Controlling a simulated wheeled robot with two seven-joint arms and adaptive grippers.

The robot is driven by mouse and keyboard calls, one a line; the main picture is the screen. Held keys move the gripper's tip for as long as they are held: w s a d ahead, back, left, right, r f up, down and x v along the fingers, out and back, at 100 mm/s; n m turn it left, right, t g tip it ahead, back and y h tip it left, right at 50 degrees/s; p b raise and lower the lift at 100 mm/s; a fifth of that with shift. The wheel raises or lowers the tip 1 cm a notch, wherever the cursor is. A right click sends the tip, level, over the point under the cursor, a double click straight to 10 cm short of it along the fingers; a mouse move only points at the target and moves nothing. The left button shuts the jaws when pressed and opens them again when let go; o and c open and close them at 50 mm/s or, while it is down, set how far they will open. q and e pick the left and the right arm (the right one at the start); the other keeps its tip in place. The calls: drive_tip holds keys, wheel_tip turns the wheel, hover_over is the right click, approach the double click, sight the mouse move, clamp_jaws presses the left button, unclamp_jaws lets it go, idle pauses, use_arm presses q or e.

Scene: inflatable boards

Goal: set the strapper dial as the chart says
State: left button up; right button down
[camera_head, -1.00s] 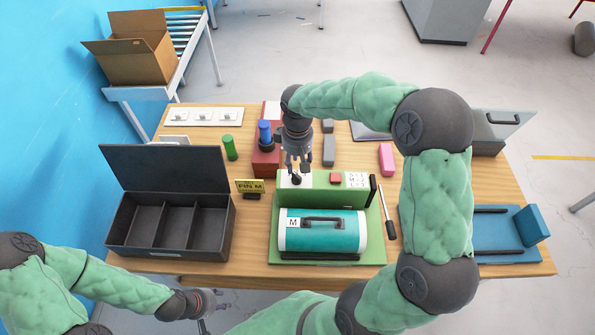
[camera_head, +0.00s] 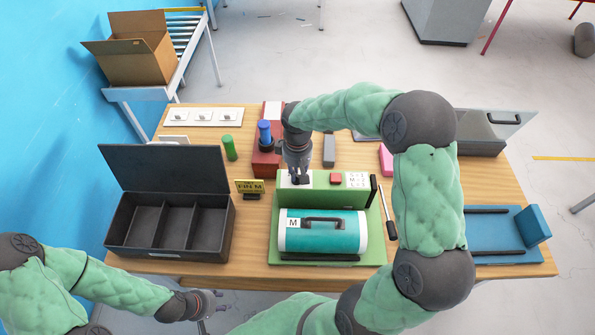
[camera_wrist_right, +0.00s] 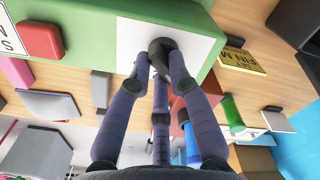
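The green strapper (camera_head: 326,189) stands at the table's front middle, with a white dial panel (camera_wrist_right: 198,35) at its left end. The dark dial (camera_wrist_right: 161,46) is on that panel; in the head view my gripper mostly hides it. My right gripper (camera_wrist_right: 160,60) has its fingers drawn in around the dial, apparently touching it. The dial's pointing direction is unclear. A white chart (camera_head: 357,180) with small lettering lies right of a red button (camera_head: 336,178). A yellow sign (camera_head: 250,187) reads "FIN M". My left gripper (camera_head: 219,301) is empty before the table, fingers apart.
A teal case (camera_head: 322,238) labelled M lies on the strapper's base. A dark open compartment box (camera_head: 145,247) stands left. A blue tray (camera_head: 495,230), a pen (camera_head: 390,228) and a pink block (camera_head: 386,158) are right. Green (camera_head: 229,148) and blue (camera_head: 265,133) cylinders stand behind.

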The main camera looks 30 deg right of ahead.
drive_tip(key=shift+m, duration=0.3)
drive_tip(key=m+b, duration=0.1)
drive_tip(key=m, duration=0.2)
drive_tip(key=shift+s+m+b, duration=0.15)
drive_tip(key=shift+m+b, duration=0.45)
drive_tip(key=shift+m, duration=1.9)
drive_tip(key=c, duration=1.1)
unclamp_jaws()
drive_tip(key=shift+c, duration=0.2)
drive_tip(key=shift+r, duration=0.1)
wheel_tip(320, 180, up, 12)
